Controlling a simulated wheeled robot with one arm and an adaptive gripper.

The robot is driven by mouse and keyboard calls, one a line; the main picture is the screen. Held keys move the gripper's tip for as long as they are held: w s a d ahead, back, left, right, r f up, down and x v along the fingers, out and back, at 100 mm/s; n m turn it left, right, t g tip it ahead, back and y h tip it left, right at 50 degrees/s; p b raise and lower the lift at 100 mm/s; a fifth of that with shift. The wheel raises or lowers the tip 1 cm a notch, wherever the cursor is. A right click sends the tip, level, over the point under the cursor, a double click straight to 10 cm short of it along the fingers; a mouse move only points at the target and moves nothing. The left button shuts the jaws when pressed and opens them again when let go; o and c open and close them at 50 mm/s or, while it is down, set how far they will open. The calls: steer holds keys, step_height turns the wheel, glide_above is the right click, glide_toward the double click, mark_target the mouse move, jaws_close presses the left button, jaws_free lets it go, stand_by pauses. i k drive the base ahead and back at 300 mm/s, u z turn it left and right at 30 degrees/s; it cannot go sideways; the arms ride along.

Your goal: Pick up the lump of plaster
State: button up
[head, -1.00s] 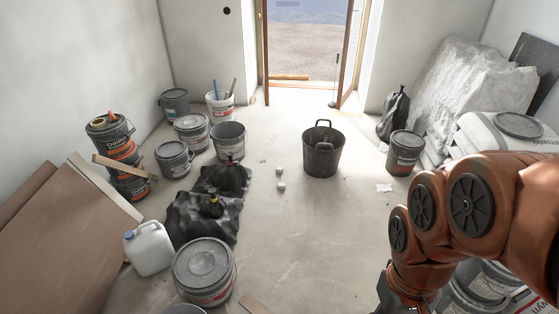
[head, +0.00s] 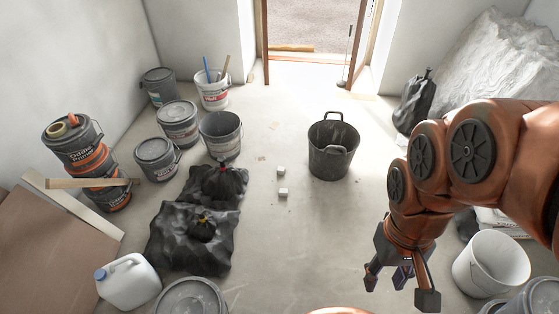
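Two small whitish lumps lie on the concrete floor near the middle of the head view. The farther lump of plaster (head: 281,171) and the nearer lump (head: 283,193) are a short gap apart. Which of them the task means I cannot tell. My gripper (head: 400,283) hangs at the lower right, fingers pointing down and spread apart. It holds nothing that I can see and is well to the right of both lumps and nearer to me.
A black two-handled tub (head: 333,160) stands right of the lumps. Black rubbish bags (head: 190,238) lie to their left, with several buckets behind. A white bucket (head: 490,263) stands right of my gripper. The floor between gripper and lumps is clear.

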mark_target(281, 170)
steer(key=z, duration=0.35)
steer(key=i, duration=2.55)
steer(key=u, duration=3.45)
